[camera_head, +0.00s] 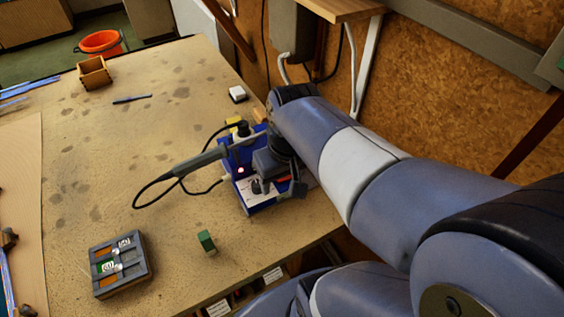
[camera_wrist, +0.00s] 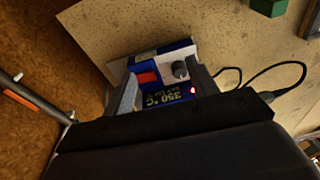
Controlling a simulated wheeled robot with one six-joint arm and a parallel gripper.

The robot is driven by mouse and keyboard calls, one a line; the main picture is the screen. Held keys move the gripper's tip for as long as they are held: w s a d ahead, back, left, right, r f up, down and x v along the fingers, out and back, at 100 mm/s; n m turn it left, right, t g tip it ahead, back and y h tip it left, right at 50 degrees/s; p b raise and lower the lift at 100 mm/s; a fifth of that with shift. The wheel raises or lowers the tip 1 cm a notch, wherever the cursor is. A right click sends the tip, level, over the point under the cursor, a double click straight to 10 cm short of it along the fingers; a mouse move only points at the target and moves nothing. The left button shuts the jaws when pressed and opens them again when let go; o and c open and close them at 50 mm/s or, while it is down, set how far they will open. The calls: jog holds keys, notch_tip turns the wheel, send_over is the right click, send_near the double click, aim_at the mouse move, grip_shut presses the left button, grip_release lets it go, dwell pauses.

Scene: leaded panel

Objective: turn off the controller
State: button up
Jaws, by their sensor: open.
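The controller (camera_head: 262,203) is a blue and white soldering station near the table's right edge. In the wrist view its display (camera_wrist: 170,97) reads 350 °C upside down, and a small red light (camera_wrist: 193,90) glows. A red switch (camera_wrist: 148,77) and a dark knob (camera_wrist: 180,70) sit on its panel. My gripper (camera_wrist: 167,84) is open, its two grey fingers to either side of the panel with the switch between them. I cannot tell whether they touch it. In the head view my gripper (camera_head: 272,163) hides part of the controller.
A green block (camera_head: 206,241) and a dark sectioned tray (camera_head: 120,265) are in front. A wooden wall and shelf bracket (camera_head: 367,65) stand behind. The table's middle is mostly clear.

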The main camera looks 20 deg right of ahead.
aim_at(285, 179)
jog(key=shift+o, duration=0.5)
jog(key=w+d+g+y, duration=0.1)
jog(key=w+d, duration=0.5)
jog(key=w, duration=0.2)
jog(key=shift+d+r+g, duration=0.25)
jog(key=shift+r+g, duration=0.1)
jog(key=shift+g, duration=0.05)
jog(key=f, duration=0.3)
jog(key=a+f, duration=0.1)
jog(key=f, duration=0.3)
jog(key=f+p, duration=0.1)
jog(key=f, duration=0.2)
jog(key=shift+a+f, duration=0.15)
jog(key=shift+f, duration=0.15)
